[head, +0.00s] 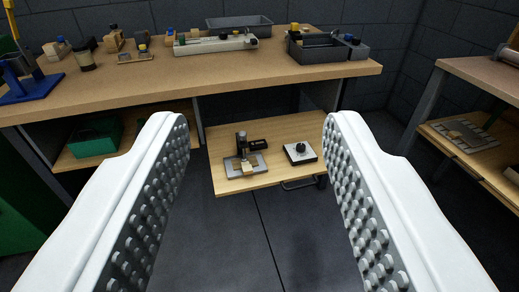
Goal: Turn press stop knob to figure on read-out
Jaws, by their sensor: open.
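A small press stand (242,160) with a dark upright column and a light base is on the pulled-out lower shelf (230,185). A black block (258,143), possibly the read-out, is at its column; no figure is legible. To its right is a white box with a black knob (299,147) on top; I cannot tell if this is the stop knob or read its setting. My gripper (258,125) is open and empty, its studded pads wide apart. The shelf shows between the fingers, well beyond them, and nothing is touched.
The wooden bench top (110,95) above the shelf holds several small items, a long pale fixture (215,43) and grey trays (325,50). A green bin (93,137) is under it at left. Another bench (480,80) is at right. Floor before the shelf is clear.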

